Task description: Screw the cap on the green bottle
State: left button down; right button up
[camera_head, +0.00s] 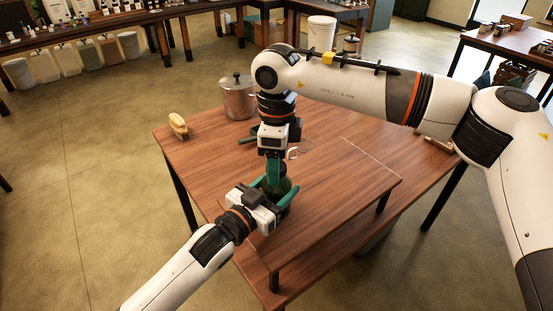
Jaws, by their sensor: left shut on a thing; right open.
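The dark green bottle (278,185) stands upright on the raised wooden board of the table. My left gripper (276,191) is shut on its body from the front left, with one teal finger on each side. My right gripper (273,172) points straight down over the top of the bottle. Its teal fingers are open and reach down around the bottle's neck. The cap and the bottle's mouth are hidden by these fingers, so I cannot tell whether the cap is on the neck.
A metal pot (238,98) with a lid stands at the back of the table. A tan brush-like object (178,126) lies at the back left corner. A small white item (293,153) is behind my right gripper. The right part of the raised board (350,180) is clear.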

notch_tip(320, 180, up, 12)
dwell(0.4)
pick_arm(q)
jog(key=shift+c, duration=1.6)
grip_release()
pick_arm(e)
jog(key=shift+f, duration=0.1)
pick_arm(q)
jog(key=b+v, duration=0.1)
jog(key=v, duration=1.1)
jog(key=shift+b, duration=0.4)
pick_arm(e)
jog(key=shift+f, duration=0.85)
